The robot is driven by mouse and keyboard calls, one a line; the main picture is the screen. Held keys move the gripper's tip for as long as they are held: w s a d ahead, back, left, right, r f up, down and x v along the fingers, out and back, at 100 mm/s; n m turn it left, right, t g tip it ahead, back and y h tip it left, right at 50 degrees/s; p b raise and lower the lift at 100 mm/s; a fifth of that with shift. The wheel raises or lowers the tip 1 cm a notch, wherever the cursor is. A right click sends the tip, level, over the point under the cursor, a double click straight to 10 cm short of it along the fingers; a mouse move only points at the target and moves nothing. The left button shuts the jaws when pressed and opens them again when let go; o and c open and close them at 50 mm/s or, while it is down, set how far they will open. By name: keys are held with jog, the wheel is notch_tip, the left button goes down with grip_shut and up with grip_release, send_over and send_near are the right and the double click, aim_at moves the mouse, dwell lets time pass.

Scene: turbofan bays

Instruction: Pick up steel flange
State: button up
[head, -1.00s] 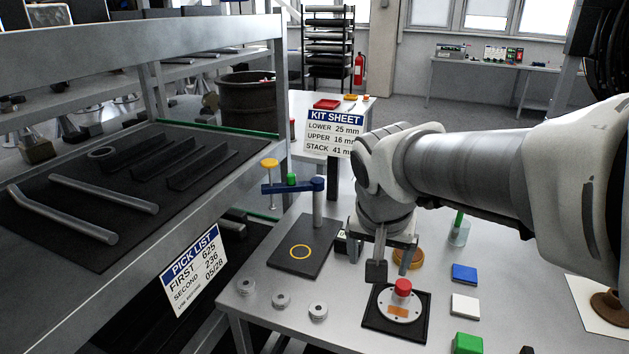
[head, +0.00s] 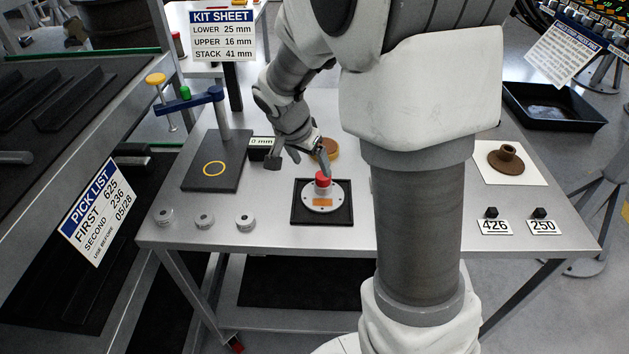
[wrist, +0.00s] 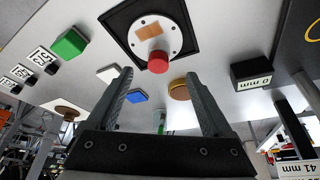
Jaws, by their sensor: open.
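The steel flange (head: 339,193) is a round grey plate with bolt holes, an orange label and a red knob (head: 323,179) standing at its middle. It lies in a square black tray (head: 298,216) on the grey bench. My gripper (head: 299,161) is open and empty, just behind and above the flange; one finger appears close to the knob, but I cannot tell if they touch. In the wrist view my open gripper (wrist: 158,80) has the red knob (wrist: 158,63) ahead, between and beyond its fingertips, with the flange (wrist: 172,38) behind it.
A black plate with a yellow ring (head: 198,181) and a post stands left. A brown part (head: 505,159) sits on white card at right. The wrist view shows green (wrist: 69,44) and blue (wrist: 136,97) blocks and a 0 mm box (wrist: 252,77).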

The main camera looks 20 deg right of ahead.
aim_at(320, 179)
jog(key=x, duration=1.1)
jog(key=shift+d+r, duration=0.15)
grip_shut()
jog(key=shift+w+r, duration=0.1)
dwell(1.0)
